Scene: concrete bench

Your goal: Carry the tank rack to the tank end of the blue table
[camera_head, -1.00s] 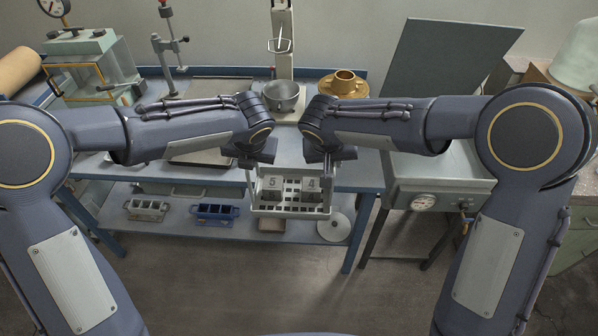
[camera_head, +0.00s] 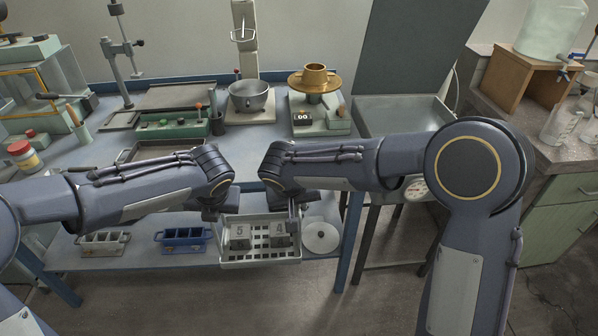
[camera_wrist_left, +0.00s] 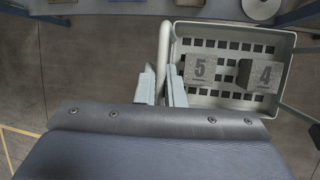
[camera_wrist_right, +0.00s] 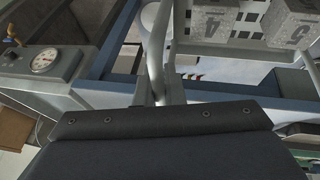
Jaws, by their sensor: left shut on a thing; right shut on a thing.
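The tank rack (camera_head: 262,264) is a pale grey, slotted basket holding two grey blocks marked 5 (camera_head: 239,238) and 4 (camera_head: 281,235). It hangs roughly level in front of the blue table (camera_head: 255,148), above the floor. My left gripper (camera_head: 216,212) is shut on the rack's left side handle; the handle bar (camera_wrist_left: 165,42) shows between its fingers in the left wrist view. My right gripper (camera_head: 294,208) is shut on the right side handle (camera_wrist_right: 155,50). The arms hide part of the table's front edge.
A metal tank (camera_head: 395,113) with a raised lid and a gauge stands right of the table. A green cabinet (camera_head: 560,215) is farther right. The lower shelf holds a grey mould (camera_head: 103,243), a blue mould (camera_head: 183,240) and a white disc (camera_head: 320,238). Bare floor lies in front.

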